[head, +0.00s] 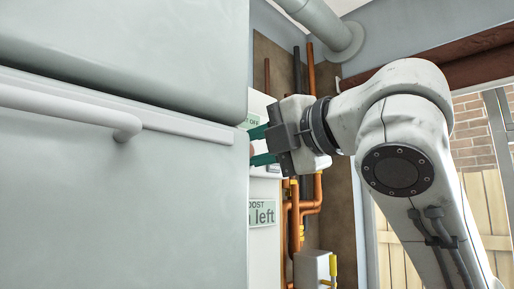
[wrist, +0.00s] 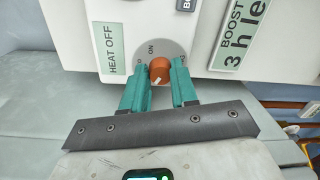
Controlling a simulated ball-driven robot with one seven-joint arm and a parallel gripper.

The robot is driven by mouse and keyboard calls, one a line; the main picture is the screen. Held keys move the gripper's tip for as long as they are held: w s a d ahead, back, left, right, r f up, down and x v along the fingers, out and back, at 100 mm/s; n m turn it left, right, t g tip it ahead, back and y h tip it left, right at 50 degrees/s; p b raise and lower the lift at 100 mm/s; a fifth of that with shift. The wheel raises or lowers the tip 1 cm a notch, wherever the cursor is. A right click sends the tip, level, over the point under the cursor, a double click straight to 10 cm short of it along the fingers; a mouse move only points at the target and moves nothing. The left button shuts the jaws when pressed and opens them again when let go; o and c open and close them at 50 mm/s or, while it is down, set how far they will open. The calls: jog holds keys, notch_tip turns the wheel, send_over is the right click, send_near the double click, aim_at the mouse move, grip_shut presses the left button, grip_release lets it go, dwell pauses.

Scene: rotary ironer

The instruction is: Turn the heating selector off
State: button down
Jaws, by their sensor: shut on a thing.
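The heating selector is an orange-brown knob (wrist: 160,71) with a white pointer mark, set on a round grey dial plate (wrist: 150,47) on a white panel. In the wrist view the mark points down and a little left. The word ON stands above the knob; other dial lettering is partly hidden by the fingers. My gripper (wrist: 160,66) has one teal finger on each side of the knob, shut on it. In the head view my gripper (head: 258,146) reaches the panel from the right, and the large grey cabinet hides most of the knob.
A HEAT OFF label (wrist: 110,48) is left of the dial, and a BOOST label (wrist: 236,38) is to the right. In the head view, a grey cabinet with a handle (head: 70,108) fills the left. Copper pipes (head: 293,215) run below my gripper.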

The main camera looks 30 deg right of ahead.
jog(key=shift+f, duration=0.15)
jog(key=c, duration=0.9)
grip_release()
jog(key=shift+o, duration=0.2)
jog(key=b+v, duration=0.3)
jog(key=v, duration=0.7)
jog(key=shift+s, duration=0.45)
